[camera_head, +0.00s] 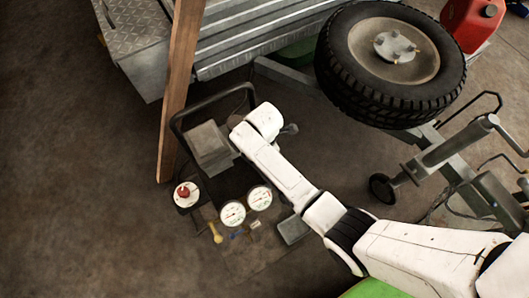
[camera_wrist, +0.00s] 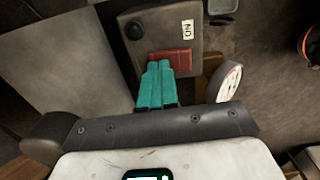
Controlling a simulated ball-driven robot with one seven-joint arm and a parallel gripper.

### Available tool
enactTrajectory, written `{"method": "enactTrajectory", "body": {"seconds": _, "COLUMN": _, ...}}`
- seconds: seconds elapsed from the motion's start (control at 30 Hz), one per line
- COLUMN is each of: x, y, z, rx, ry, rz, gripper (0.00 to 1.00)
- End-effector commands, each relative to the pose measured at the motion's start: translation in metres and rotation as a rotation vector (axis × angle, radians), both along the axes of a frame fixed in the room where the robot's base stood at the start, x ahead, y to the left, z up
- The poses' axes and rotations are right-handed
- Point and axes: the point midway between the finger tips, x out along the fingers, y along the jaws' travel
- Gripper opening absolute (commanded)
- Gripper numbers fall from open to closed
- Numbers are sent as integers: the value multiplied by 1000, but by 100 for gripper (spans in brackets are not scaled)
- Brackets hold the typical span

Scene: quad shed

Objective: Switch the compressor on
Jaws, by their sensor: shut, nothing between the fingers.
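The compressor's grey box (camera_head: 205,138) with a black tube frame (camera_head: 183,108) stands left of centre in the head view, partly behind my white arm. In the wrist view its grey switch panel (camera_wrist: 205,62) bears a red switch (camera_wrist: 172,57), a dark round knob (camera_wrist: 134,30) and a white "ON" label (camera_wrist: 188,29) seen upside down. My gripper (camera_wrist: 159,66) has its teal fingers shut and empty. The fingertips overlap the red switch's lower left part; I cannot tell whether they touch it. The switch's tilt is unclear. I cannot make out the fingers in the head view.
Two white gauges (camera_head: 233,214) (camera_head: 260,198) and a red knob (camera_head: 184,192) sit low beside the compressor. One gauge (camera_wrist: 230,82) is close right of my fingers. A wooden plank (camera_head: 181,80), trailer and tyre (camera_head: 337,75) stand behind. Floor at left is clear.

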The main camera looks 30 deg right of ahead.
Motion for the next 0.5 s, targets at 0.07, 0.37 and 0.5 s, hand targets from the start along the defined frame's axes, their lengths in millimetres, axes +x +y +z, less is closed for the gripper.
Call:
{"method": "enactTrajectory", "body": {"seconds": 0.07, "x": -2, "y": 0, "z": -1, "rx": 0, "ry": 3, "rz": 0, "gripper": 0}}
{"method": "enactTrajectory", "body": {"seconds": 0.37, "x": -11, "y": 0, "z": 4, "rx": 0, "ry": 5, "rz": 0, "gripper": 0}}
{"method": "enactTrajectory", "body": {"seconds": 0.5, "x": -15, "y": 0, "z": 5, "rx": 0, "ry": 4, "rz": 0, "gripper": 0}}
